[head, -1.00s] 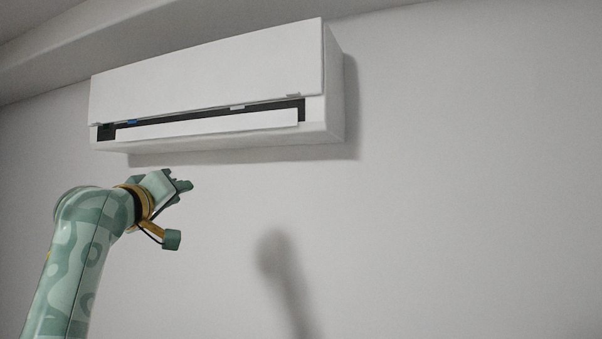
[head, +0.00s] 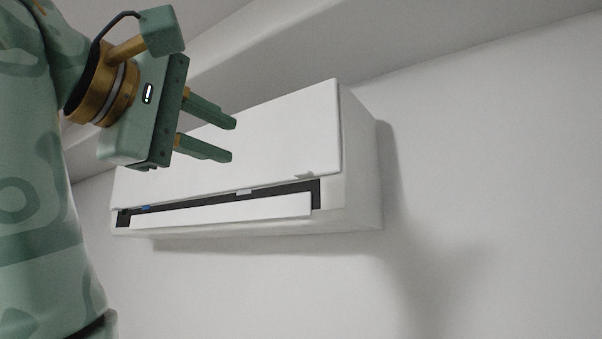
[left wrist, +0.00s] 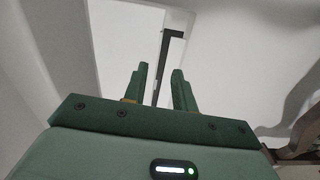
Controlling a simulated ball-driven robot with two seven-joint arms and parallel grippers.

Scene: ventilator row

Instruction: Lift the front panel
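The front panel (head: 270,140) is the large white upper cover of a wall-mounted air conditioner. It is down, with its lower edge above a dark slot (head: 190,202) and a white flap (head: 250,209). Small tabs show along that edge. My left gripper (head: 234,139) is open and empty. In the head view it overlaps the panel's upper left; I cannot tell how far in front it is. In the left wrist view its two fingers (left wrist: 159,75) are apart with nothing between them, and the dark slot appears beyond them. My right gripper is not in view.
The unit hangs on a plain white wall (head: 500,180), with a ceiling ledge (head: 420,45) above it. The wall to the right and below is bare. My left arm fills the left side of the head view.

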